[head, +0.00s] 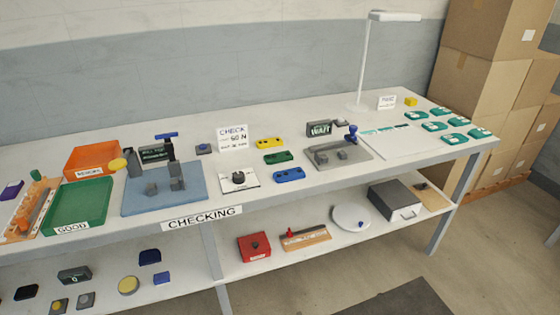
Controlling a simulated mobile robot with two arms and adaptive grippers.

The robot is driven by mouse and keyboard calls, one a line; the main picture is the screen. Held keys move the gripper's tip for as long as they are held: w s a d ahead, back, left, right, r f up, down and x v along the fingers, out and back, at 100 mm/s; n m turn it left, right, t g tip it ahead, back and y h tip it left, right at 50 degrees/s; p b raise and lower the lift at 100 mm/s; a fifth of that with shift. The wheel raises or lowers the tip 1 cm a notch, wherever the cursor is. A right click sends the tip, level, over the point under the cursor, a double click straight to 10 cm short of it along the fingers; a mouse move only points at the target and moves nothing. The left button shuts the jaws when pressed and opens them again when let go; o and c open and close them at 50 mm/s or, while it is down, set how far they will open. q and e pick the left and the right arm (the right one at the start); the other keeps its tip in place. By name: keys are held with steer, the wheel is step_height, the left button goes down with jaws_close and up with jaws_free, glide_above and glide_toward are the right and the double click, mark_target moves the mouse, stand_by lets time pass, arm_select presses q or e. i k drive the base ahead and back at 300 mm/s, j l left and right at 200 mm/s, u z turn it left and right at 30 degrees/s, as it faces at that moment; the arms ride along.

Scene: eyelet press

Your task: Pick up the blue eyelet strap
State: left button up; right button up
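The blue eyelet strap (289,175) lies flat near the front edge of the table top, right of the white card with a small black part. It is a short, rounded bar with darker spots along its top. A green strap (278,157) and a yellow strap (269,143) lie behind it in a row. Nothing covers the blue strap. Neither of my grippers shows in the head view.
A grey press plate (338,164) with a blue-knobbed press stands right of the straps. A blue mat (139,202) with another press, a green tray (62,212) and an orange tray (93,153) are left. A lower shelf (225,264) runs below.

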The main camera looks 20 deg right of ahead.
mark_target(285, 176)
steer(key=i+l+u, duration=0.15)
steer(key=l+u, duration=0.25)
steer(key=l, duration=0.6)
steer(key=l+u, duration=0.4)
steer(key=l, duration=0.6)
